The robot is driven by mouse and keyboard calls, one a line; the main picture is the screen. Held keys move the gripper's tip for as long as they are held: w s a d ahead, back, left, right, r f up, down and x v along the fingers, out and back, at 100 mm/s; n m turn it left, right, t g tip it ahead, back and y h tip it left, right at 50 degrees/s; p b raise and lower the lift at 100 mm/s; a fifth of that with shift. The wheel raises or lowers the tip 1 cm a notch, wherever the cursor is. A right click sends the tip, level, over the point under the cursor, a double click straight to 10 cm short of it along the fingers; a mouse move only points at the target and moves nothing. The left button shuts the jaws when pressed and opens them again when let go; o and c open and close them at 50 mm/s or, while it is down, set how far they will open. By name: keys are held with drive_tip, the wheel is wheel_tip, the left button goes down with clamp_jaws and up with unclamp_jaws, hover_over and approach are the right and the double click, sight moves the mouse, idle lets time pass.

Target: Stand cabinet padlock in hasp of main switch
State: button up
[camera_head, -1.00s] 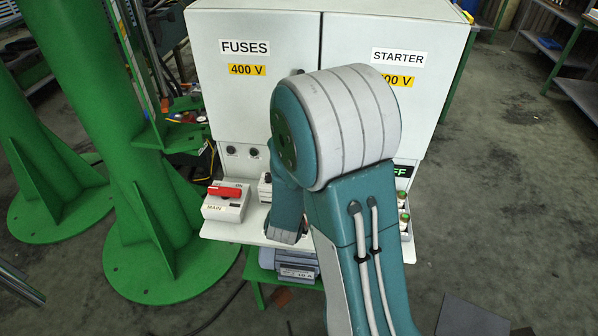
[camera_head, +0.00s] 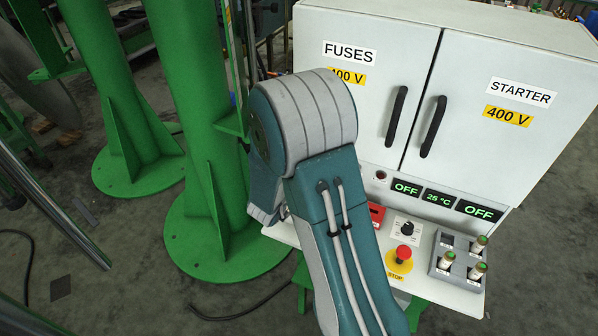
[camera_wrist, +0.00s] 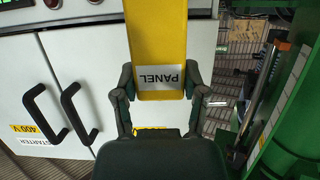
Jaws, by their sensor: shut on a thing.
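In the wrist view, my gripper (camera_wrist: 158,97) is shut on a yellow block with a white PANEL label (camera_wrist: 157,35), which I take as the cabinet padlock. The label appears upside down. The block runs out of the top of the picture, so its far end and any shackle are not seen. In the head view, my arm hides the gripper and the padlock. The main switch is not clearly visible now; the left part of the shelf is behind my arm. A red part (camera_head: 377,213) shows beside my arm, but I cannot tell what it belongs to.
The cabinet (camera_head: 480,60) has two black door handles. Its shelf carries a black rotary knob (camera_head: 407,228), a red stop button (camera_head: 406,229) and a fuse block (camera_head: 460,262). Green columns (camera_head: 205,120) stand close on the left; one is near my gripper in the wrist view (camera_wrist: 285,130).

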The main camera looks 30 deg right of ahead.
idle(0.3)
drive_tip(key=shift+a+f, duration=0.1)
drive_tip(key=shift+f, duration=2.8)
drive_tip(key=shift+s+f, duration=0.1)
drive_tip(key=shift+f, duration=2)
drive_tip(key=o, duration=1.3)
drive_tip(key=v, duration=1.2)
